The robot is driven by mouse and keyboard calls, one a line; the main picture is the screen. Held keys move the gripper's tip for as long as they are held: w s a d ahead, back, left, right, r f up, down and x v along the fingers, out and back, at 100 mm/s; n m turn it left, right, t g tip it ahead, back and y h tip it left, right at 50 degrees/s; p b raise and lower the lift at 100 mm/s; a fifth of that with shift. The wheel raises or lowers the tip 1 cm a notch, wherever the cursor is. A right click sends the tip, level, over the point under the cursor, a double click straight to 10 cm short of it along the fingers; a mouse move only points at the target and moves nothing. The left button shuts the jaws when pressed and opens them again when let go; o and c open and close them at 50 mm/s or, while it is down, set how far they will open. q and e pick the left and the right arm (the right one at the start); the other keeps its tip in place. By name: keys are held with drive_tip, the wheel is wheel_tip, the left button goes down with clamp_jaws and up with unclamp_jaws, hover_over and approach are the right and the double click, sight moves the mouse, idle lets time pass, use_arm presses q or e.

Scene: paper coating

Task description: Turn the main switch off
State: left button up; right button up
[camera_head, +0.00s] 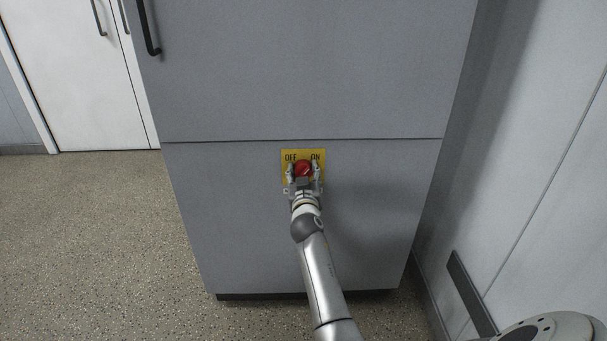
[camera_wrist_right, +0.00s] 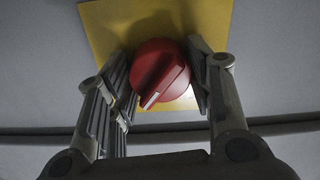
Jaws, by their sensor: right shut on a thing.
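The main switch is a round red knob (camera_head: 303,167) on a yellow plate (camera_head: 302,153) marked OFF at left and ON at right. It is mounted on the grey cabinet front, below the horizontal seam. My right gripper (camera_head: 303,172) has one finger on each side of the knob and is shut on it. In the right wrist view the knob (camera_wrist_right: 158,70) sits between the fingers, with a white mark pointing down-left. In the head view this mark points up-right, toward ON. The fingers partly cover the plate and knob. My left gripper is not in view.
The grey cabinet (camera_head: 310,70) has a dark handle (camera_head: 149,30) at upper left. A white door (camera_head: 65,75) stands at left and a light wall panel (camera_head: 560,190) at right. The speckled floor (camera_head: 90,240) at left is clear.

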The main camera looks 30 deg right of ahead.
drive_tip(key=n, duration=0.4)
drive_tip(key=shift+n, duration=1.5)
drive_tip(key=n, duration=0.2)
drive_tip(key=shift+n, duration=0.4)
drive_tip(key=shift+n+p, duration=0.35)
drive_tip(key=shift+n, duration=0.55)
drive_tip(key=n+p, duration=0.1)
drive_tip(key=n, duration=0.2)
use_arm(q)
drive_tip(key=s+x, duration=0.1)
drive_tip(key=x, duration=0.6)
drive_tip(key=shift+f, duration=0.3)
use_arm(e)
drive_tip(key=shift+n, duration=1)
